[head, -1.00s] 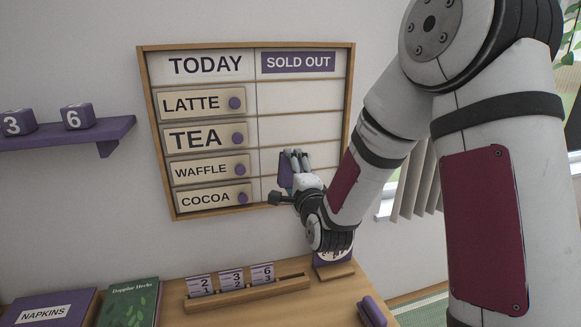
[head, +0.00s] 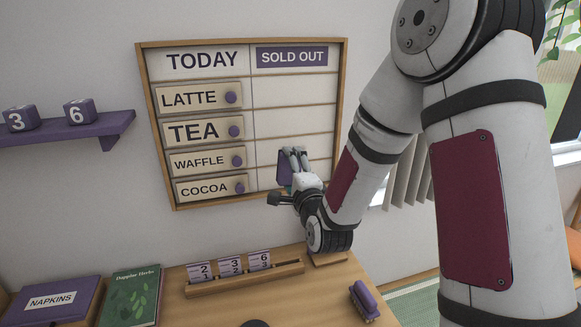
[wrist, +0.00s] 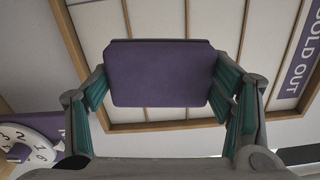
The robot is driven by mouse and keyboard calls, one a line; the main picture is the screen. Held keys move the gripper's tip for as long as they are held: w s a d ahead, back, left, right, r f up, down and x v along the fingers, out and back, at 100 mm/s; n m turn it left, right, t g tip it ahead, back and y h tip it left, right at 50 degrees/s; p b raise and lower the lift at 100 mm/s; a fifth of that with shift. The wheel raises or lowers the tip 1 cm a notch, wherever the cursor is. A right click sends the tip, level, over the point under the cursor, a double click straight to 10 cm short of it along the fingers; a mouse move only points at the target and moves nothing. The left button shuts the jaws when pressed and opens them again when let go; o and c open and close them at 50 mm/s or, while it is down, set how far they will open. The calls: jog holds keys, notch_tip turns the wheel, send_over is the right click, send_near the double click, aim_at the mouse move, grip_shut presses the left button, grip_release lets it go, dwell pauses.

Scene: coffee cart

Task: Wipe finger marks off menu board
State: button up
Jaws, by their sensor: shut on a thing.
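The menu board (head: 290,92) hangs on the wall in a wooden frame, with item plates on the left and blank rows under "SOLD OUT" on the right. My gripper (head: 290,163) is at the lower right blank rows, shut on a purple pad (head: 284,172). In the wrist view the pad (wrist: 160,73) sits between the two teal-lined fingers (wrist: 163,95), its broad face showing. The board (wrist: 155,18) lies beyond it. I cannot tell whether the pad touches the board. No finger marks can be made out; the pad and gripper hide part of the lower rows.
Below the board, a wooden counter (head: 225,307) bears a rack of number cards (head: 240,278), a purple brush (head: 365,302), a green book (head: 130,297) and a napkins box (head: 50,303). A purple shelf (head: 60,132) with number cubes (head: 80,111) is at left.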

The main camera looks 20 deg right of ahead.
aim_at(304, 148)
jog(key=shift+w, duration=0.15)
dwell(0.3)
jog(key=w+b, duration=0.2)
jog(key=w, duration=0.4)
jog(key=shift+w, duration=0.35)
jog(key=shift+w+b, duration=0.55)
jog(key=shift+w, duration=0.45)
dwell(0.8)
jog(key=shift+d, duration=0.1)
jog(key=shift+d+p, duration=0.65)
jog(key=shift+d, duration=3.1)
jog(key=shift+a, duration=0.1)
